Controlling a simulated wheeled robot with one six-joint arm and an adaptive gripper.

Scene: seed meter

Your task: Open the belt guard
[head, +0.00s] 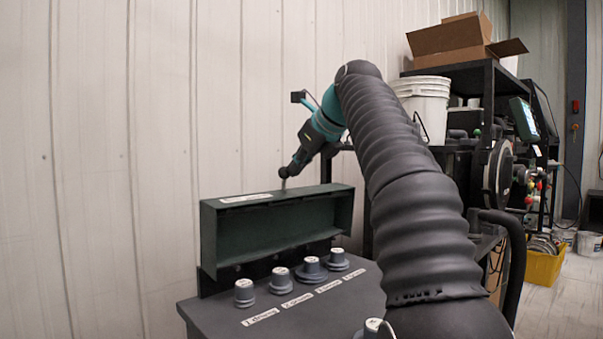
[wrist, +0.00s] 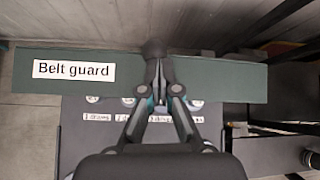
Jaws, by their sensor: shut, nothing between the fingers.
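The belt guard (head: 275,228) is a long dark green cover across the back of a grey machine top. In the head view its hollow side faces forward above the dials, and a white label lies on its upper face. In the wrist view the guard (wrist: 225,76) spans the picture, with the "Belt guard" label (wrist: 74,70) at its left. My gripper (head: 284,178) is shut and empty, pointing down at the guard's upper face near its middle. It also shows over the guard in the wrist view (wrist: 156,65). I cannot tell whether the fingertips touch the guard.
Several grey dials (head: 281,276) with labels stand on the machine top (head: 225,318) in front of the guard. A ribbed pale wall (head: 90,150) rises close behind. A dark shelf with a white bucket (head: 424,105) and a cardboard box (head: 455,38) stands at the right.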

